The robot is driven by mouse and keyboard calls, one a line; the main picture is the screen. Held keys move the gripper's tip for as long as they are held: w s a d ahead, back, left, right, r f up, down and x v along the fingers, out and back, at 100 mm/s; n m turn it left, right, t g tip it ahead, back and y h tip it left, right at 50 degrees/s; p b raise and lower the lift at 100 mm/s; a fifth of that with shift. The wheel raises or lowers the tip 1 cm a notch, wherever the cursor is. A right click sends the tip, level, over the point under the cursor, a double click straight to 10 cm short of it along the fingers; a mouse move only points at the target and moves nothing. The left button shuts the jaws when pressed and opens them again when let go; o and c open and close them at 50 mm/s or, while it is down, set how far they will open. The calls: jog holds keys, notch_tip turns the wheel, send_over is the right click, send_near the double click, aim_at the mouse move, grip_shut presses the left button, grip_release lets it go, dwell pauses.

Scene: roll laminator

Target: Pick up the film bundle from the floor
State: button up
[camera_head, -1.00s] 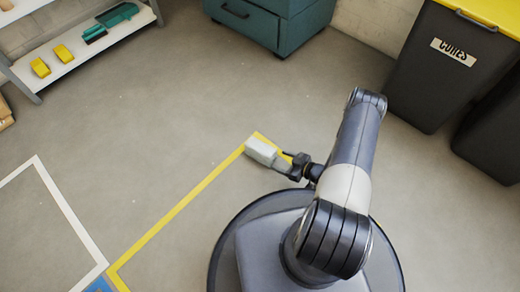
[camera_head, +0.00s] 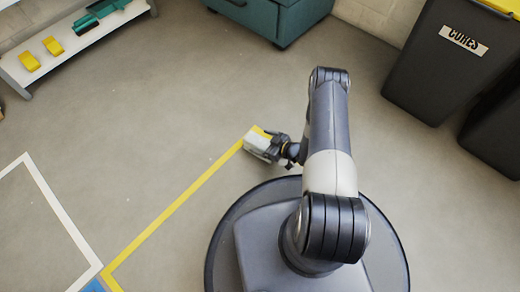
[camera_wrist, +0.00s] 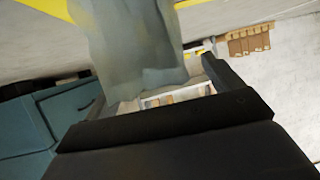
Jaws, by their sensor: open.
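The film bundle (camera_head: 256,142) is a small pale grey block on the floor, at the corner of the yellow floor line. In the wrist view the film bundle (camera_wrist: 132,40) is a blurred grey-green, cloudy mass at top centre, just ahead of the jaws. My gripper (camera_head: 272,146) is low at the bundle's right end and overlaps it in the head view. In the wrist view my gripper (camera_wrist: 160,88) is open, with dark fingers to either side of the bundle's near end. I cannot tell whether they touch it.
A teal cabinet (camera_head: 272,18) stands at the back, with dark bins (camera_head: 440,75) at right. A shelf (camera_head: 75,42) at upper left holds yellow and green items. The floor around the bundle is clear apart from painted lines.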

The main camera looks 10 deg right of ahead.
jog(key=c, duration=1.3)
